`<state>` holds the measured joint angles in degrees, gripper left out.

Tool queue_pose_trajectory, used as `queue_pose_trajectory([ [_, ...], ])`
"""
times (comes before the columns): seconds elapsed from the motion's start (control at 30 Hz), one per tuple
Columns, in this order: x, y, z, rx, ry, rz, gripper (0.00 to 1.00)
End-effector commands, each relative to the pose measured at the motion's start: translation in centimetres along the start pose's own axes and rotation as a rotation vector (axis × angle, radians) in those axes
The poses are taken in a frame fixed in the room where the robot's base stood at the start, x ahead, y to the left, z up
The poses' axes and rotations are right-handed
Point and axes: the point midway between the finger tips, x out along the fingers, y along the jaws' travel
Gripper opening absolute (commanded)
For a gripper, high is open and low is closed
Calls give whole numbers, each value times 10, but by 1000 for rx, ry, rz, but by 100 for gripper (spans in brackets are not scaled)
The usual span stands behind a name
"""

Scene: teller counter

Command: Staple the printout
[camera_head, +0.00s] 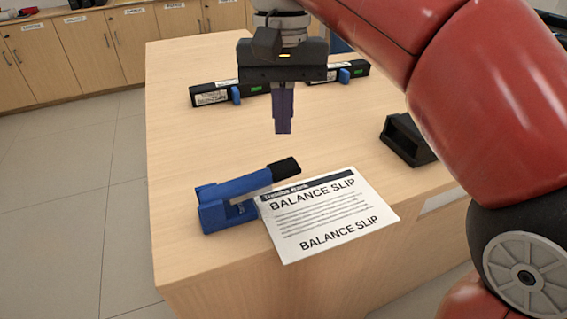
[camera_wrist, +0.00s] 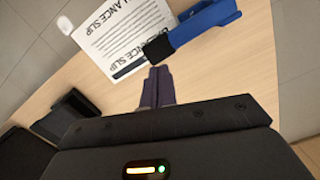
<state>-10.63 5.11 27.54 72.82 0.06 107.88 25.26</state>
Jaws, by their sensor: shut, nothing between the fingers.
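A blue stapler (camera_head: 228,202) with a black-tipped lever (camera_head: 285,168) stands near the front of the wooden counter. Its lever is raised at a slant. The printout (camera_head: 330,212), a white sheet headed "BALANCE SLIP", lies flat with its left edge at the stapler; whether it sits inside the stapler's mouth is hard to tell. My gripper (camera_head: 283,132) is shut and empty, pointing down above the counter behind the stapler. In the wrist view the gripper (camera_wrist: 156,72) shows below the stapler (camera_wrist: 205,25) and the printout (camera_wrist: 118,32), apart from both.
A black angular holder (camera_head: 408,142) stands on the counter at the right. Two black bars with blue clips, the left one (camera_head: 215,97) labelled, lie toward the back. Wooden cabinets (camera_head: 60,55) line the far wall. The counter left of the stapler is clear.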

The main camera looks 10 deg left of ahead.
Motion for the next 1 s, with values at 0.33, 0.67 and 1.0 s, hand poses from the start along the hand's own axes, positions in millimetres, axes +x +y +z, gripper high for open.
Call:
queue_pose_trajectory([
  [0.33,42,0,0,0,0,-1,0],
  [0.67,49,0,0,0,1,-1,0],
  [1.0,57,0,0,0,0,-1,0],
])
